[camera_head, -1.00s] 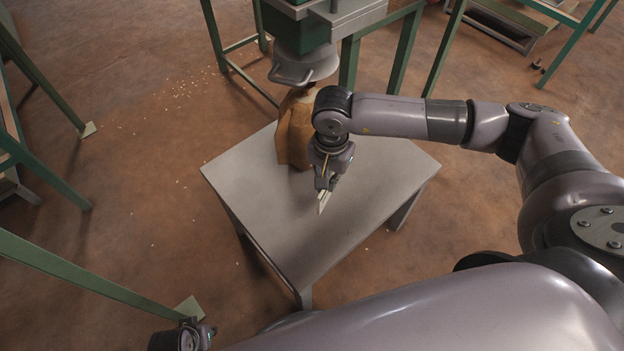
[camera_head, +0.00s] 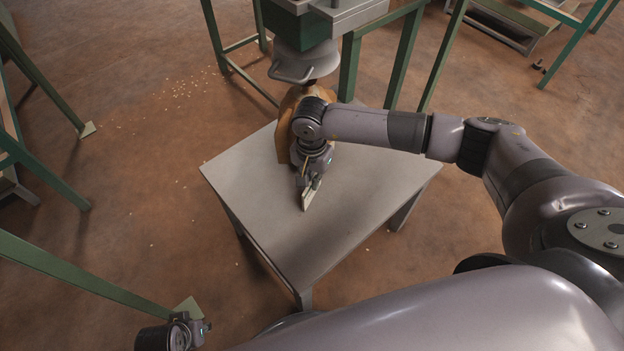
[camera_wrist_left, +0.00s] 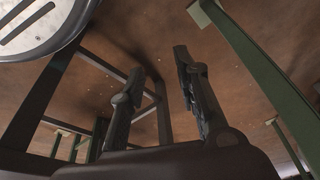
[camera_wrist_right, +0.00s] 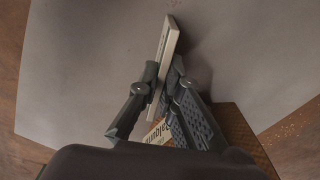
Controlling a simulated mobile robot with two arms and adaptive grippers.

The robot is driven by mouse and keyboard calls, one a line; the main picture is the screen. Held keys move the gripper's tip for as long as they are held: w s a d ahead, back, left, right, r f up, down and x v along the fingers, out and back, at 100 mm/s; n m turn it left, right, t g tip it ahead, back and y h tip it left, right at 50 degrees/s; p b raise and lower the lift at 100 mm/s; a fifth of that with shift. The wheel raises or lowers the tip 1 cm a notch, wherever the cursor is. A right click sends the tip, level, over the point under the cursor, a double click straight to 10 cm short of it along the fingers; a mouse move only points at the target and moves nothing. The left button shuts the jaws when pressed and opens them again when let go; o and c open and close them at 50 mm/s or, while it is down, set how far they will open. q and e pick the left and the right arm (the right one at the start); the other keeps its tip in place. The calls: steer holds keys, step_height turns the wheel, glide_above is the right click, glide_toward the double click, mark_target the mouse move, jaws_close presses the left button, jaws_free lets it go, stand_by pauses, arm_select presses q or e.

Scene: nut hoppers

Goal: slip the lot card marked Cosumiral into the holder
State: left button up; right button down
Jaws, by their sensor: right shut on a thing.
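I cannot make out a holder clearly. My left gripper (camera_head: 203,329) is at the bottom left of the head view, away from the table. Its fingers are apart and empty in the left wrist view (camera_wrist_left: 160,75).
The grey table (camera_head: 275,230) is bare in front and to the right. A hopper spout (camera_head: 305,65) under a green machine (camera_head: 300,30) hangs over the sack. Green stand legs (camera_head: 90,272) rise at the left, and pale bits (camera_head: 185,90) lie scattered on the floor.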

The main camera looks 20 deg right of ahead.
steer(key=shift+f, duration=0.1)
steer(key=c, duration=1.8)
jaws_free()
